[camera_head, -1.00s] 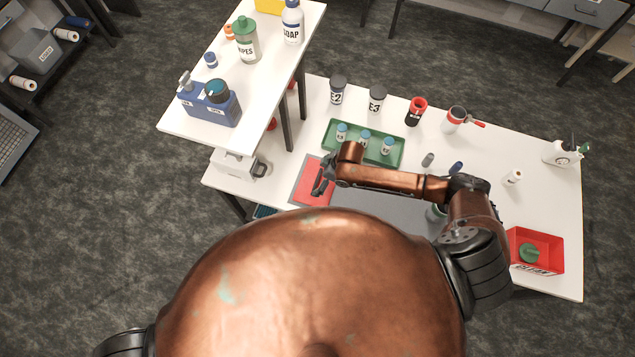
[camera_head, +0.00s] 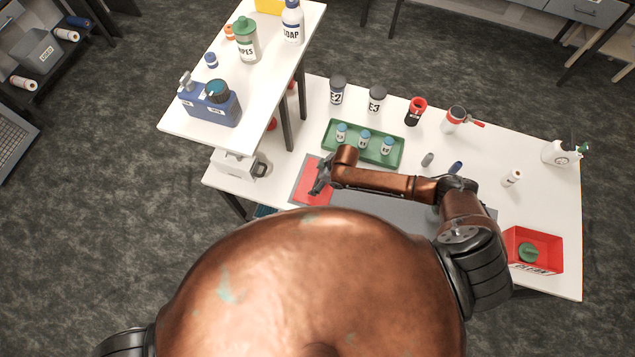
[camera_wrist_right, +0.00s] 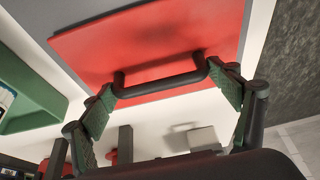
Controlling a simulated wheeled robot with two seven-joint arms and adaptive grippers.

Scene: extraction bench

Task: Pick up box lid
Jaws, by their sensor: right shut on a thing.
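The box lid is a flat red panel with a dark bar handle. In the head view the lid (camera_head: 312,171) is at the left of the workbench, over a grey area. My right gripper (camera_head: 318,188) is over it and hides part of it. In the right wrist view the lid (camera_wrist_right: 160,40) fills the upper middle. Its handle (camera_wrist_right: 162,84) spans between the two green-padded fingers of my right gripper (camera_wrist_right: 166,85), which is shut on it at both ends. I cannot tell whether the lid is off the surface. My left gripper is not in view.
A green tray (camera_head: 366,155) with several small blue-capped bottles stands just behind my right arm. Jars E2 (camera_head: 337,90) and E3 (camera_head: 376,98) stand farther back. A red bin (camera_head: 533,263) is at the right. A raised white shelf (camera_head: 262,85) stands at the left.

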